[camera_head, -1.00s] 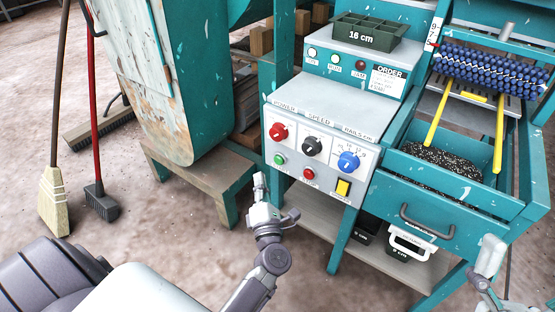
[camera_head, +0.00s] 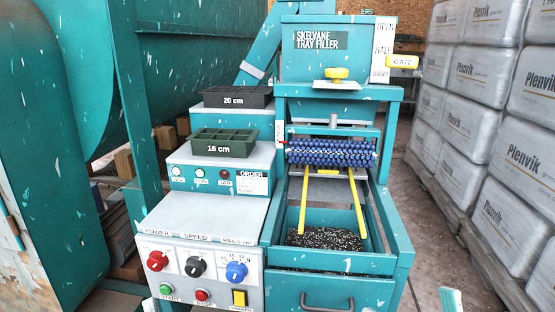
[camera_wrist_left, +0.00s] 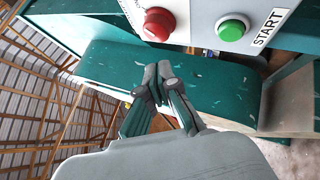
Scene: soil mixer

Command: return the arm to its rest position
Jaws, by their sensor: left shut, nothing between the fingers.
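My left gripper (camera_wrist_left: 152,78) shows in the left wrist view with its two fingers together, shut and empty. They are in front of a teal panel, near the red power knob (camera_wrist_left: 158,24) and the green start button (camera_wrist_left: 232,28), touching neither. In the head view only the tip of my left gripper (camera_head: 149,304) shows at the bottom edge, by the control panel's lower left corner; the arm is cut off. A pale piece at the bottom right edge, likely of my right gripper (camera_head: 450,299), shows too little to tell its state.
The control panel (camera_head: 215,215) with knobs and buttons is close to the left gripper. The tray filler (camera_head: 340,50) stands behind, with a soil drawer (camera_head: 330,290) at the front. Green (camera_head: 223,143) and black (camera_head: 237,97) trays sit on ledges. Stacked white bags (camera_head: 480,75) line the right.

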